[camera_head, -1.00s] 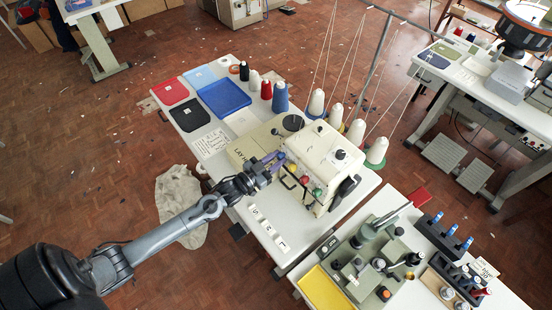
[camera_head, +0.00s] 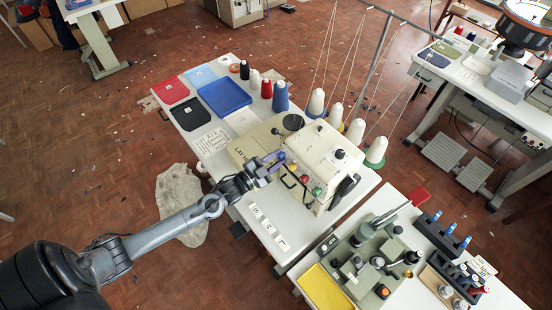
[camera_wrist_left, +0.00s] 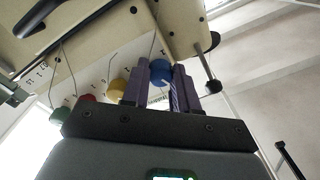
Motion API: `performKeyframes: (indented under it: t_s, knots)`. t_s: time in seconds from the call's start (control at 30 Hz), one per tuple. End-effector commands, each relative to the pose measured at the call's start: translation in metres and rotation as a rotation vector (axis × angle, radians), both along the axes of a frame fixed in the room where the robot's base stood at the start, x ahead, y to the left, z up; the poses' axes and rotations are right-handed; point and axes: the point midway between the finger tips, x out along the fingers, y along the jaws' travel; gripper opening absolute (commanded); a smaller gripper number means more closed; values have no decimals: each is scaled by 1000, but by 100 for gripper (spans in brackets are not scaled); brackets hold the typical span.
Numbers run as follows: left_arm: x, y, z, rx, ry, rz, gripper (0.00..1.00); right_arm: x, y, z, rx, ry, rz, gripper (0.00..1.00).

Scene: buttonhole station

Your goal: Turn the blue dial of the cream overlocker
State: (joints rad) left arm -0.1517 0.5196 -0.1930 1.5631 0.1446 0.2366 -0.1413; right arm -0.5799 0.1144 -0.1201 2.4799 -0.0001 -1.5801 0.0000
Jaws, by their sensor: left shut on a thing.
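The cream overlocker (camera_head: 328,158) stands on the white table, with several coloured dials on its front. My left gripper (camera_head: 275,162) reaches the dials from the left. In the left wrist view the blue dial (camera_wrist_left: 160,70), with a white pointer mark, sits between the tips of the purple fingers (camera_wrist_left: 159,88), and the gripper is shut on it. The yellow dial (camera_wrist_left: 118,88) is just left of the fingers, and the red dial (camera_wrist_left: 87,99) and green dial (camera_wrist_left: 60,115) are further left. In the head view the fingers partly hide the blue dial (camera_head: 281,156). My right gripper is not in view.
Thread cones (camera_head: 355,132) stand behind the overlocker with threads running up. A blue tray (camera_head: 224,97) and fabric squares lie at the table's far left. Numbered white cards (camera_head: 268,227) lie in front of the machine. Another machine with a yellow tray (camera_head: 325,290) stands at lower right.

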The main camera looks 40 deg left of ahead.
Motion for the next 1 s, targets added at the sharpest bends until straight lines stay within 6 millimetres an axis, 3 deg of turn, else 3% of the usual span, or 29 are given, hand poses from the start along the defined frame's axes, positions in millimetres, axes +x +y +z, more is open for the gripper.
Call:
performKeyframes:
  t_s: [0.27, 0.3, 0.43, 0.77, 1.0]
  knots:
    - [0, 0, 1, 0, -1, 0, 0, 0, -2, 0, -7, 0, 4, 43]
    - [0, 0, 1, 0, -1, 0, 33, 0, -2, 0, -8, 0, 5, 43]
    - [0, 0, 1, 0, -1, 0, 53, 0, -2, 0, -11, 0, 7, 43]
    - [-1, 0, 0, -1, 0, 0, 54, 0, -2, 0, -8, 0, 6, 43]
    - [-22, 3, -2, 1, 3, -1, 54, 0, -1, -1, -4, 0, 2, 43]
